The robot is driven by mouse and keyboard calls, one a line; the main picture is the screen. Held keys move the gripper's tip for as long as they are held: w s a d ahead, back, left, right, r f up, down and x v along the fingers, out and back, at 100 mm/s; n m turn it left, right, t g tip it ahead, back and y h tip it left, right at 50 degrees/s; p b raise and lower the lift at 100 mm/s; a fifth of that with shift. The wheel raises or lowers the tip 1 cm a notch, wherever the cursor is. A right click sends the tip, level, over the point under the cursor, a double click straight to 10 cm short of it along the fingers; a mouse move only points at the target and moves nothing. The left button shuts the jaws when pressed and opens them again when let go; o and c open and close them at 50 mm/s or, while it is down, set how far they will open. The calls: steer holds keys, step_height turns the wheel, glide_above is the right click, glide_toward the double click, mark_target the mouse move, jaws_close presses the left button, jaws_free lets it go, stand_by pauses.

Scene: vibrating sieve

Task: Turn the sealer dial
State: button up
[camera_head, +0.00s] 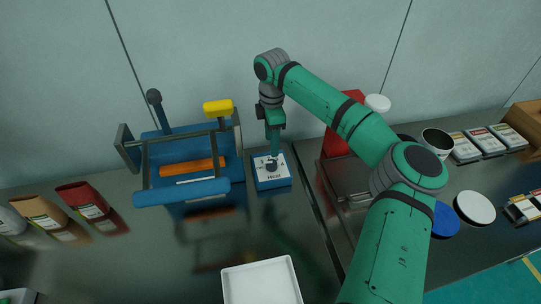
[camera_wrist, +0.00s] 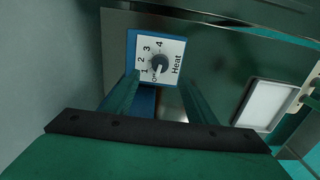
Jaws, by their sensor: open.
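The sealer dial is a dark knob (camera_wrist: 160,63) on a white plate marked Heat with numbers (camera_wrist: 146,47), on a blue box (camera_head: 272,184). In the wrist view its pointer is near the low end of the scale, around the off mark. My gripper (camera_head: 273,152) points down over the dial in the head view. In the wrist view its two green fingers (camera_wrist: 158,92) are apart, one toward each side of the knob. I cannot tell whether they touch it. The blue sealer frame (camera_head: 187,165) with an orange bar stands left of the dial box.
Bags (camera_head: 85,203) lie at the left. A white tray (camera_head: 262,284) sits in front; it also shows in the wrist view (camera_wrist: 264,104).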

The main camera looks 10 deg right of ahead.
mark_target(271, 163)
step_height(271, 163, down, 10)
steer(key=shift+w, duration=0.1)
stand_by(0.4)
steer(key=c, duration=0.4)
steer(key=shift+s, duration=0.2)
steer(key=c, duration=0.6)
